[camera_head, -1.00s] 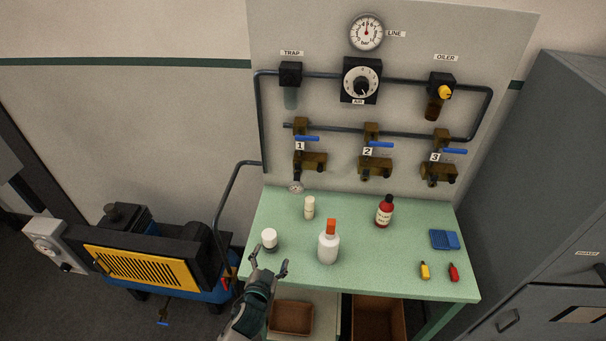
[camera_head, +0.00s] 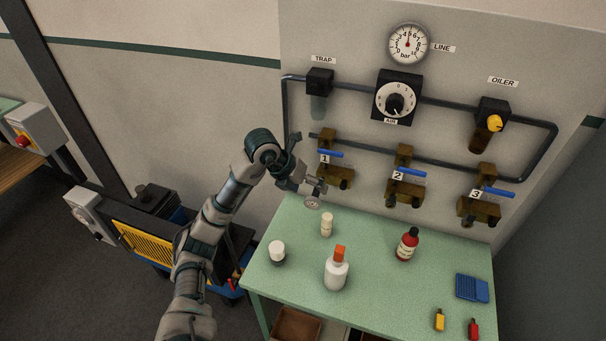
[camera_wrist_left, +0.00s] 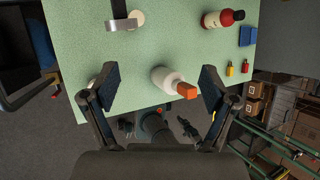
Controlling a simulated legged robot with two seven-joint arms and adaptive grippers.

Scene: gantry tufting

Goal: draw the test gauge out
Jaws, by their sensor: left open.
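The test gauge (camera_head: 312,203) is a small round dial hanging at the outlet of the valve marked 1 (camera_head: 335,175), above the back left of the green bench. In the left wrist view a grey and dark piece (camera_wrist_left: 122,25) near the top looks like the gauge seen edge-on. My left gripper (camera_head: 305,163) is open at the left side of valve 1, just above the gauge. In the wrist view its fingers (camera_wrist_left: 159,78) are spread wide with nothing held; the gauge lies beyond their tips. My right gripper is not in view.
Valves 2 (camera_head: 405,187) and 3 (camera_head: 479,207) are to the right. A yellow-grilled machine (camera_head: 140,243) stands left.

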